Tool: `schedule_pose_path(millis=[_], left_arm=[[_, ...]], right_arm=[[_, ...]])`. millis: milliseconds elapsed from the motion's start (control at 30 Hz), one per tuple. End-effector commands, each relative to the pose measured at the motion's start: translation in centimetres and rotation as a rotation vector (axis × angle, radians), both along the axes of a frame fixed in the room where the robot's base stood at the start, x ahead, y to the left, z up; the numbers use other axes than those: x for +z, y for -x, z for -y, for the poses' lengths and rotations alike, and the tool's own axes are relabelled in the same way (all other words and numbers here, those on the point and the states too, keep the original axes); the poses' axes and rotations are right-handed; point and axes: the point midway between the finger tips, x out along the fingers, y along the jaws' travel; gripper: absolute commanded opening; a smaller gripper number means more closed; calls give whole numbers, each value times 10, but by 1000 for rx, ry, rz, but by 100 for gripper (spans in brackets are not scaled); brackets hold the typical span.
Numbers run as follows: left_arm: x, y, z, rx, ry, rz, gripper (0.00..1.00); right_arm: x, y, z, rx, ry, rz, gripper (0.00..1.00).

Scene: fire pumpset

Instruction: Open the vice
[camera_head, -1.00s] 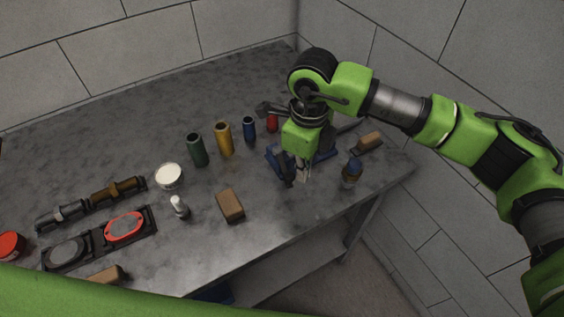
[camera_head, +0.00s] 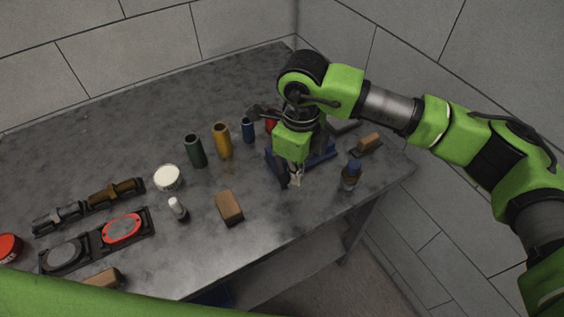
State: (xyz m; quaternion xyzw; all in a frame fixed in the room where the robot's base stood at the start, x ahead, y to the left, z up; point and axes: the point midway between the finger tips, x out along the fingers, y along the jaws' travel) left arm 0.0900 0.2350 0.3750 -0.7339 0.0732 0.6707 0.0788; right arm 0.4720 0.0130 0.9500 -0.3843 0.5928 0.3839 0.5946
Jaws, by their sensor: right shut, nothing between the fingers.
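The blue vice (camera_head: 318,158) stands at the right part of the grey workbench, near its front edge. My right arm and hand hide much of it, so I cannot tell how far its jaws are apart. My right gripper (camera_head: 296,181) points down at the vice's front left side, close to its dark front part (camera_head: 282,172). Its fingers are shut with nothing between them. I cannot tell whether they touch the vice. My left gripper is not in view.
On the workbench (camera_head: 150,230) stand green (camera_head: 195,151), yellow (camera_head: 222,141) and blue (camera_head: 248,130) cylinders. A brown block (camera_head: 229,208) lies left of the vice, a small bottle (camera_head: 350,175) stands right of it. Walls close off the back and right. Bare bench lies in front of the block.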

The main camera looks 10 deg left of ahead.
Motion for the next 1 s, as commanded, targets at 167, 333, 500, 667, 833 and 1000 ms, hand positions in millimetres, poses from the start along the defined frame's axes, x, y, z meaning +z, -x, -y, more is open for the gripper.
schedule_pose_path(millis=[167,333,500,667,833,1000], left_arm=[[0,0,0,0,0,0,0],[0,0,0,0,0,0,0],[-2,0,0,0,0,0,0],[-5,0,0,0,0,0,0],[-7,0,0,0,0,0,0],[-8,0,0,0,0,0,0]], right_arm=[[-1,5,-4,8,-4,-8,0],[-1,6,-4,9,-4,-10,0],[-2,8,-8,10,-4,-11,0],[-2,12,-15,12,-5,-11,0],[-1,16,-22,10,-5,-10,0],[0,16,-24,8,-5,-7,0]])
